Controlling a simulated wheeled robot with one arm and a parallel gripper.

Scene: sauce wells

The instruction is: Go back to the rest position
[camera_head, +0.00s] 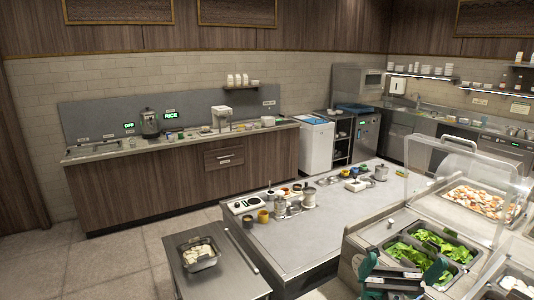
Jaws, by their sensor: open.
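My gripper (402,272) shows at the bottom right, dark with two teal fingers spread apart. It is open, and I see nothing held between the fingers. In the picture it overlaps the near edge of the salad counter (352,245), in front of the tubs of green leaves (405,252). I cannot tell how high it is above the counter. The lower part of the gripper and my arm are cut off by the bottom edge.
A clear lid (455,165) stands raised over a tray of sliced food (478,202). A grey island (345,215) holds sauce pots (280,207) and small jars. A side table (215,280) carries a metal pan (198,262). The tiled floor (110,265) at left is free.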

